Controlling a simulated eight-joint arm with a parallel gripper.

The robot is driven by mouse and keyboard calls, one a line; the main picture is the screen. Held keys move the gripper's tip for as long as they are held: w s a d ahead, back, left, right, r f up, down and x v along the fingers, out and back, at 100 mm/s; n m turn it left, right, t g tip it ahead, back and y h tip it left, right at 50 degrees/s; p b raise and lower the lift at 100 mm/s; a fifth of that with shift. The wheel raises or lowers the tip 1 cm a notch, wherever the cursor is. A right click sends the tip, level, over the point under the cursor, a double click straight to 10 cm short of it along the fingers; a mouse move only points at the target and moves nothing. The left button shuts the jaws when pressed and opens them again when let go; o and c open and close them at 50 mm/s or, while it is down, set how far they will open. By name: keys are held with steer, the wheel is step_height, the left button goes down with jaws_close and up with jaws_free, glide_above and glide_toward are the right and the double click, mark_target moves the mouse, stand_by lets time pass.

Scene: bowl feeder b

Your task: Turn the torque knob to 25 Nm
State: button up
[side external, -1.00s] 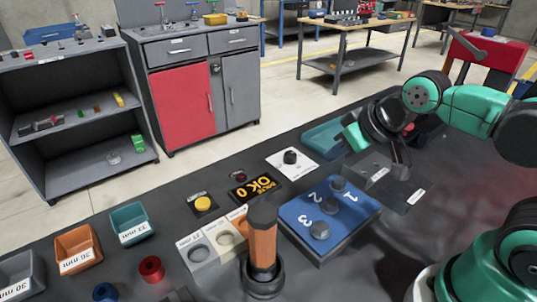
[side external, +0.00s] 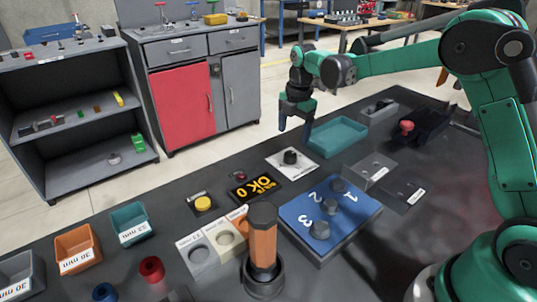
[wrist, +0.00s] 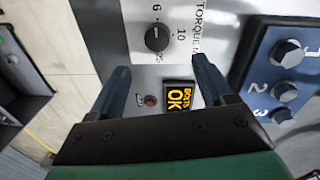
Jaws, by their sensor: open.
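The torque knob (side external: 290,157) is a round black knob on a white plate (side external: 305,166) near the far edge of the bench. In the wrist view the knob (wrist: 157,38) has "6", "10" and part of another number printed around it, beside the "TORQUE" lettering. A small light mark shows on the knob, but I cannot tell its exact setting. My gripper (side external: 295,131) is open and empty, above and behind the plate in the side view. In the wrist view its fingertips (wrist: 159,68) are spread, with the knob between and beyond them, apart from both.
A display reading "OK" (side external: 254,188) lies by the plate, with a small red button (wrist: 150,100). A teal tray (side external: 338,137) is close by. An orange-handled tool (side external: 263,240) stands upright in front.

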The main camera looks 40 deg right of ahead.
mark_target(291, 154)
steer(key=shift+w+d+f+n, duration=0.15)
steer(key=shift+f+n, duration=0.2)
steer(key=shift+f, duration=0.1)
steer(key=shift+w+d+f+n, duration=0.1)
steer(key=shift+w+f+n, duration=0.05)
steer(key=shift+f+n, duration=0.25)
steer(key=shift+w+f, duration=0.15)
steer(key=shift+f, duration=2.6)
steer(key=shift+c, duration=0.2)
jaws_close()
